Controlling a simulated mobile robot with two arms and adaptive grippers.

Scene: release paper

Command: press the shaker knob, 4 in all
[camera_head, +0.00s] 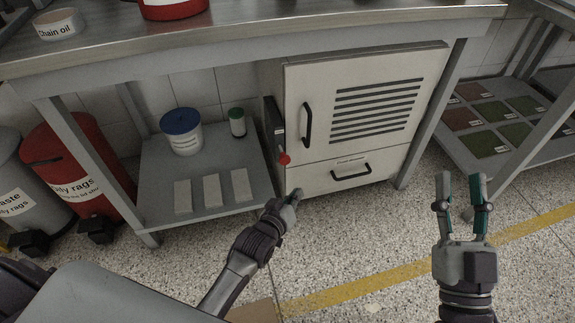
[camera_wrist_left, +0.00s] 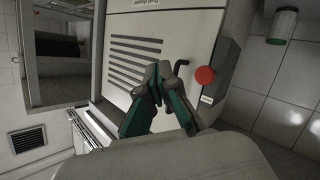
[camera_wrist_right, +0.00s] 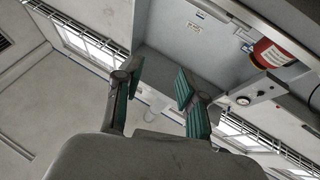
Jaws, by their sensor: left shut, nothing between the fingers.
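The shaker knob (camera_head: 284,158) is a round red knob on the dark side panel of a beige cabinet (camera_head: 312,65) under the bench. It also shows in the left wrist view, as a red disc (camera_wrist_left: 205,75). My left gripper (camera_head: 297,193) is shut and empty, just below the knob in the head view and apart from it. In the left wrist view its closed fingertips (camera_wrist_left: 166,73) are left of the knob. My right gripper (camera_head: 462,177) is open and empty over the floor, right of the cabinet. In the right wrist view its fingers (camera_wrist_right: 157,73) are spread.
The metal bench top (camera_head: 240,38) overhangs the cabinet. A lower shelf (camera_head: 225,150) left of the knob carries a blue-lidded tub (camera_head: 183,137), a green-capped bottle (camera_head: 237,123) and grey blocks. Bench legs stand on both sides. A red bin (camera_head: 75,165) is at the left.

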